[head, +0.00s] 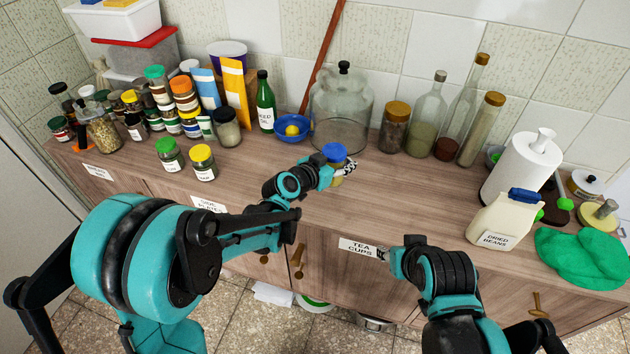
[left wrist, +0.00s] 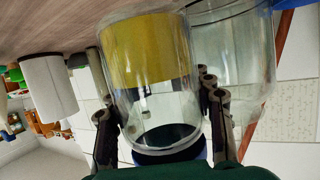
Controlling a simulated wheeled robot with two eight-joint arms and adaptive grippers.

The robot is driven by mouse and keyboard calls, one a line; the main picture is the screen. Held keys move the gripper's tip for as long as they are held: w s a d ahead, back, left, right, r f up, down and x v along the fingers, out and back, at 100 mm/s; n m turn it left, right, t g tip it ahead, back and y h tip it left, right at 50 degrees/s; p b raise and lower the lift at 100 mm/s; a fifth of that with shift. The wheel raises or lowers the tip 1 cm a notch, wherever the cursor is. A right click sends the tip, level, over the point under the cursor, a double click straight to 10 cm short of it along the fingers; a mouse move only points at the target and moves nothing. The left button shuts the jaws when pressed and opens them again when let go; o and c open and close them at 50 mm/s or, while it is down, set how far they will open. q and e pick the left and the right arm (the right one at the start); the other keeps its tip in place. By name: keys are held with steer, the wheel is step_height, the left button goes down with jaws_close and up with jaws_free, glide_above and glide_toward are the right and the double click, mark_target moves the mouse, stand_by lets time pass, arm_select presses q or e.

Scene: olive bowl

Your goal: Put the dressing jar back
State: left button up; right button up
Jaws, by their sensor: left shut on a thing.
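The dressing jar is most likely the clear jar with a blue lid (head: 334,152), near the middle of the counter (head: 410,187). In the left wrist view the jar (left wrist: 152,50) appears upside down, with a yellow band or contents near its base and its dark lid at the bottom. My left gripper (head: 342,170) is shut around the jar's sides, a finger on each side in the left wrist view (left wrist: 158,108). I cannot tell whether its base touches the counter. My right gripper (head: 384,255) is in front of the counter by the TEA CUPS label; its fingers are unclear.
A large glass jar (head: 340,110) stands just behind the held jar, beside a blue bowl (head: 283,133) with a yellow thing in it. Several jars and bottles crowd the left. A paper roll (head: 520,170) and DRIED BEANS carton (head: 503,220) stand right. The middle-right counter is clear.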

arm_select(q)
steer(key=a+f, duration=0.1)
steer(key=a, duration=0.1)
steer(key=w+a+f+b, duration=0.1)
steer(key=a, duration=0.1)
steer(key=a+f+b, duration=0.1)
steer(key=shift+w+a+f, duration=0.25)
steer(key=shift+a+f, duration=0.1)
steer(key=shift+a, duration=0.05)
steer(key=shift+f+b, duration=0.95)
steer(key=shift+f, duration=0.9)
steer(key=shift+f, duration=0.2)
steer(key=o, duration=1.5)
steer(key=shift+c, duration=0.2)
steer(key=shift+r, duration=0.1)
